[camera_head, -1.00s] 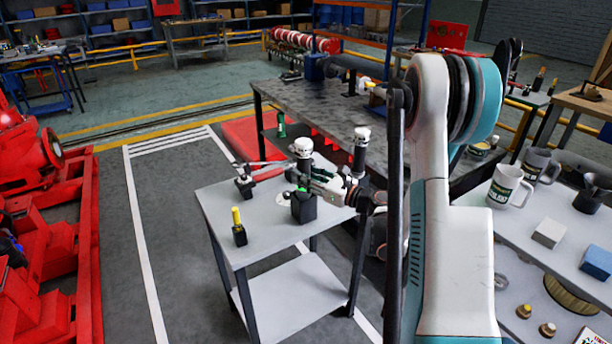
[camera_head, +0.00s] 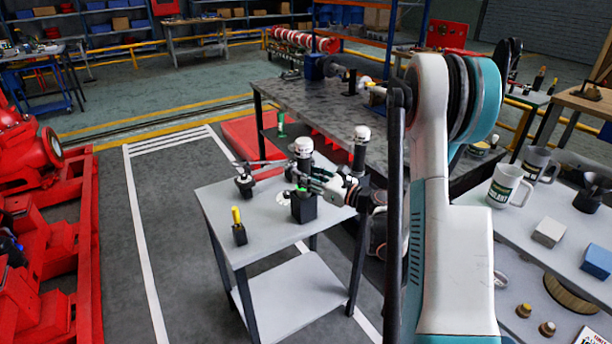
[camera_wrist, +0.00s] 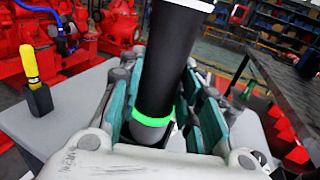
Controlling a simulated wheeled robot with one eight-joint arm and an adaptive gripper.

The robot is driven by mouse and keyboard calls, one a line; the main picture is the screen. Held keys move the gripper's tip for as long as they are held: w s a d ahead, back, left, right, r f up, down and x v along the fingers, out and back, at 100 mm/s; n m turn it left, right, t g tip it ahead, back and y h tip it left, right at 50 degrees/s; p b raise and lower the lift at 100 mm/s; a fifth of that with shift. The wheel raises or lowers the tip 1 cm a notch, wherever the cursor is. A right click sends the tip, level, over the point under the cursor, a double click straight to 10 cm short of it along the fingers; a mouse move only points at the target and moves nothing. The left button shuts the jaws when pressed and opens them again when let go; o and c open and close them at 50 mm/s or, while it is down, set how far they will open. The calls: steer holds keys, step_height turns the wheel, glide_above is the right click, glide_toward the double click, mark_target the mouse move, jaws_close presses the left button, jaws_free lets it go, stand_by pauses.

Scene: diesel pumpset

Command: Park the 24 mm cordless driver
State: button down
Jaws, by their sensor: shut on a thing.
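The cordless driver (camera_head: 304,158) is a dark cylinder with a white top and a green ring low down. It looks upright over a black block-shaped holder (camera_head: 303,208) on the grey side table. I cannot tell how deep it sits in the holder. My gripper (camera_head: 314,183) reaches in from the right and is shut on the driver. In the wrist view the teal finger pads of my gripper (camera_wrist: 155,110) flank the driver's dark body (camera_wrist: 168,60), near its bright green ring.
A black holder with a yellow-handled tool (camera_head: 238,226) stands at the table's front left. Another dark holder with a tool (camera_head: 244,183) stands behind it. The grey side table (camera_head: 265,245) has free top at the front. A dark workbench (camera_head: 320,105) stands behind.

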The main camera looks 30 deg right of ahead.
mark_target(311, 153)
steer(key=shift+f, duration=0.9)
steer(key=c, duration=1.1)
jaws_free()
step_height(311, 153, up, 9)
steer(key=shift+r, duration=0.5)
